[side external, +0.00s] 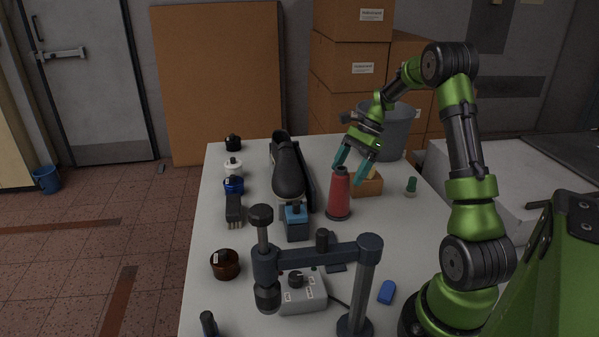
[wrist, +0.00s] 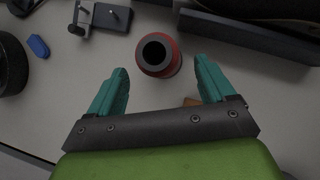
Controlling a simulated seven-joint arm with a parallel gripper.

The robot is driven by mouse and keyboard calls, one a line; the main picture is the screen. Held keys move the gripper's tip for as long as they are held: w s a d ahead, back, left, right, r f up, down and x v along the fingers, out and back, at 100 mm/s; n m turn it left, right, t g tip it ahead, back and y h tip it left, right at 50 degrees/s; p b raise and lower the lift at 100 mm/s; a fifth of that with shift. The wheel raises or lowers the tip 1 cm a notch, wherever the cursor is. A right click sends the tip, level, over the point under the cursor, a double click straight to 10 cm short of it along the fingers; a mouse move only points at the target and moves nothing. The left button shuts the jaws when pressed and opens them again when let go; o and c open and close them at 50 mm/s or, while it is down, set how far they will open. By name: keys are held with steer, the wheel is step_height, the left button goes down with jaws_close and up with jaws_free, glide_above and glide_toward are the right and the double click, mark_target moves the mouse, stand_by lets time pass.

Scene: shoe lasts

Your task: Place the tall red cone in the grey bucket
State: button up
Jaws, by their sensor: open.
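The tall red cone (side external: 339,194) stands upright on the table, with a dark top and a dark base. In the wrist view the red cone (wrist: 158,55) is seen from above, its dark round top open in the middle. My gripper (side external: 352,167) is open and empty, its teal fingers just above the cone's top in the side view. In the wrist view the cone lies between and slightly beyond the two fingertips (wrist: 160,72), apart from both. The grey bucket (side external: 398,133) stands at the table's back right, partly hidden behind my gripper and arm.
A small orange-brown box (side external: 366,185) sits right behind the cone. A black shoe (side external: 287,168) on a stand is to the left. A dark clamp frame (side external: 318,254) and grey control box (side external: 301,293) stand in front. Several jars line the left edge.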

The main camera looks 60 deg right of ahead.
steer(key=v, duration=0.7)
steer(key=s+a+r+n+h, duration=0.1)
steer(key=a+r+n, duration=0.2)
steer(key=a, duration=0.5)
steer(key=s+a+r+n+t+h, duration=0.1)
steer(key=s+a+r+n, duration=0.1)
steer(key=a+n, duration=0.4)
steer(key=s+a+r+n+t+h, duration=0.1)
steer(key=a+r+n, duration=0.2)
steer(key=a, duration=0.8)
steer(key=shift+s+a+r+n+h, duration=0.25)
steer(key=shift+r+n+h, duration=0.1)
steer(key=shift+n, duration=0.35)
steer(key=shift+o, duration=0.4)
steer(key=s+a+f+n+t, duration=0.1)
steer(key=s+a+n+t, duration=0.1)
steer(key=s+a+n, duration=0.3)
steer(key=shift+a+f+t, duration=0.25)
steer(key=shift+a+t, duration=0.15)
steer(key=shift+a, duration=0.1)
